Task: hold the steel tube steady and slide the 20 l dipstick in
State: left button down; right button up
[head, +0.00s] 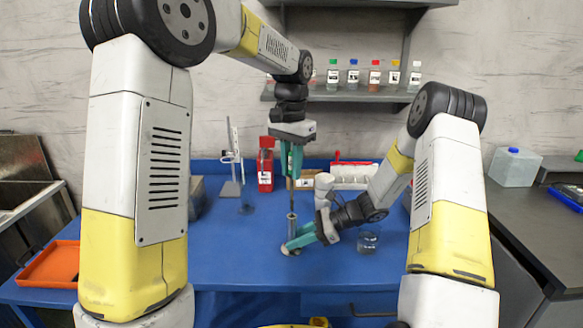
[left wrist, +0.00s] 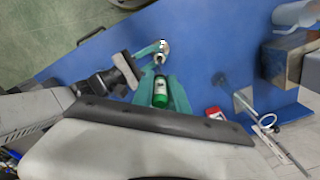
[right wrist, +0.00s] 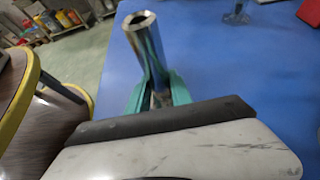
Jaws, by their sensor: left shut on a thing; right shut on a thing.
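My left gripper (head: 291,168) is shut on the dipstick and holds it upright above the table. The dipstick's thin brown rod (head: 291,186) points down toward the steel tube (head: 292,226). Its green labelled top (left wrist: 160,92) sits between the teal fingers (left wrist: 161,88) in the left wrist view. My right gripper (head: 291,246) is shut on the tube low down. In the right wrist view the fingers (right wrist: 155,85) flank the tube (right wrist: 146,42), whose mouth looks open, with no rod visible in it. The rod's tip is too small to place exactly.
A red bottle (head: 265,165), a stand (head: 231,165) and a white rack (head: 352,175) stand at the back of the blue table. A glass beaker (head: 368,241) is right of the tube. An orange tray (head: 50,263) lies far left. A shelf (head: 340,96) holds several small bottles.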

aim_at(291, 207)
pick_arm(q)
jog(key=shift+f, duration=6.15)
jog(key=c, duration=1.2)
grip_release()
jog(key=shift+c, duration=0.2)
notch_tip(291, 207, up, 12)
jog(key=shift+f, duration=0.1)
pick_arm(e)
jog(key=o, duration=1.1)
jog(key=shift+c, duration=0.2)
